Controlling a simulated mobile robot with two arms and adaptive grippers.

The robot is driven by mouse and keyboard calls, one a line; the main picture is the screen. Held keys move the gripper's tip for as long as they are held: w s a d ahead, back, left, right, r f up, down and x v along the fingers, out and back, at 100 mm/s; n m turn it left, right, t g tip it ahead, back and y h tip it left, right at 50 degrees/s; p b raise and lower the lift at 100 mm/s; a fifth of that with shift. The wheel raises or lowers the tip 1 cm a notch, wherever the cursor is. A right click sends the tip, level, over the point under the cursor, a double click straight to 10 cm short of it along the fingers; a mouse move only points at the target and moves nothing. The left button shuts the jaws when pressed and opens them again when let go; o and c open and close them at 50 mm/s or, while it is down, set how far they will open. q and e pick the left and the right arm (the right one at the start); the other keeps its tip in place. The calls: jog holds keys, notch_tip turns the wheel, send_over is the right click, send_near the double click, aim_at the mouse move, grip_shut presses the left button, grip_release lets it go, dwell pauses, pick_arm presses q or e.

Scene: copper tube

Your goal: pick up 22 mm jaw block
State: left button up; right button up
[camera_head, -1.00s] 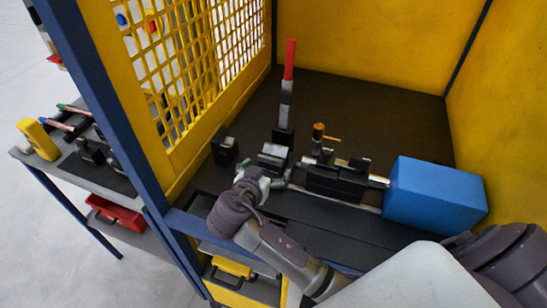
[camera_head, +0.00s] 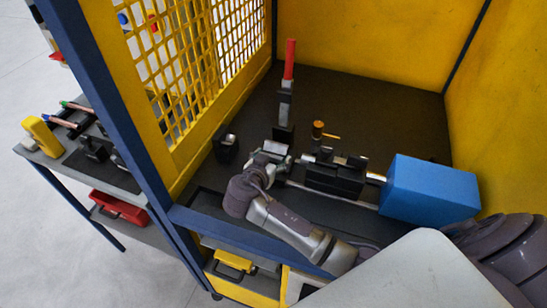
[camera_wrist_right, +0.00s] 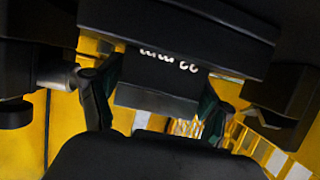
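The jaw block (camera_wrist_right: 158,70), a black block with white lettering that looks like an upside-down "22", sits between the two fingers of my right gripper (camera_wrist_right: 158,100) in the right wrist view. One finger is close against each side; I cannot tell whether they press on it. In the head view the block (camera_head: 276,148) shows a pale top, in front of the red-handled upright, and my right gripper (camera_head: 272,162) is right at its near side, partly hiding it. My left gripper is not in view.
A second dark block (camera_head: 225,147) stands to the left. A black clamp fixture (camera_head: 335,178) and a blue box (camera_head: 430,190) are to the right. A red-handled lever (camera_head: 289,62) stands behind. A yellow mesh panel (camera_head: 190,65) closes the left side.

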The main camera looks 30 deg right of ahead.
jog(key=c, duration=1.1)
jog(key=shift+w+r, duration=0.15)
jog(key=shift+c, duration=0.7)
